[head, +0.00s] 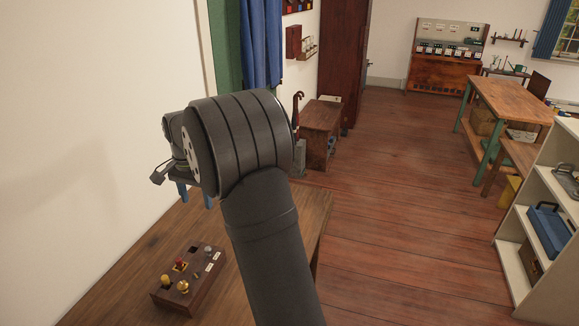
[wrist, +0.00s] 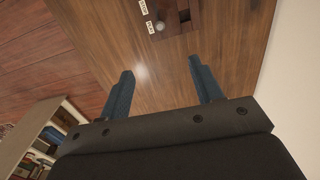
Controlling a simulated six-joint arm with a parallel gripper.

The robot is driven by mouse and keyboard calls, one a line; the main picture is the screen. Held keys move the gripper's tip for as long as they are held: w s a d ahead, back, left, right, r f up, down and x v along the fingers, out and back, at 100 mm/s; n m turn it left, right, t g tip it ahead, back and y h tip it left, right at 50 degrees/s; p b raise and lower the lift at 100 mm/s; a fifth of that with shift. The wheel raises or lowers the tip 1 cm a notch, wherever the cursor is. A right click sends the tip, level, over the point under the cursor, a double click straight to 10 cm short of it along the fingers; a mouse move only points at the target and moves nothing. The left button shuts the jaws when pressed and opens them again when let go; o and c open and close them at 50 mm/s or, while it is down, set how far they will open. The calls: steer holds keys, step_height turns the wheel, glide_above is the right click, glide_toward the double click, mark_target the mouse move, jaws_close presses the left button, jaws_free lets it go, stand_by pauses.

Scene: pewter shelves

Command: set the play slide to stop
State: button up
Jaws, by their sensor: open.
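The wooden control box (head: 190,278) stands on the wooden table at the lower left of the head view. A silver knob (head: 207,250) sits at its right end, near two small white labels. The other label, STOP (wrist: 143,7), is at the top edge of that view. My gripper (wrist: 160,68) is open and empty, its blue fingers apart above the table, short of the box. In the head view my gripper (head: 195,196) is partly hidden behind my wrist.
The box also carries a red button (head: 180,264) and yellow knobs (head: 183,287). The table (head: 130,270) is bare around the box. A white wall (head: 90,130) runs along the left. White shelves (head: 540,215) stand far right, with open wooden floor between.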

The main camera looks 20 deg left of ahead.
steer(key=shift+w+f, duration=0.1)
steer(key=c, duration=0.3)
steer(key=w+d+f+m, duration=0.1)
steer(key=w+d+f+m+g, duration=0.1)
steer(key=w+f, duration=0.1)
steer(key=shift+d+f+m+y, duration=0.25)
steer(key=shift+d+m+y, duration=0.1)
steer(key=shift+m+y, duration=0.05)
jaws_close()
steer(key=w+d+f+m+g+y, duration=0.2)
steer(key=w+d+f+m, duration=0.3)
steer(key=m, duration=0.1)
steer(key=shift+f, duration=0.3)
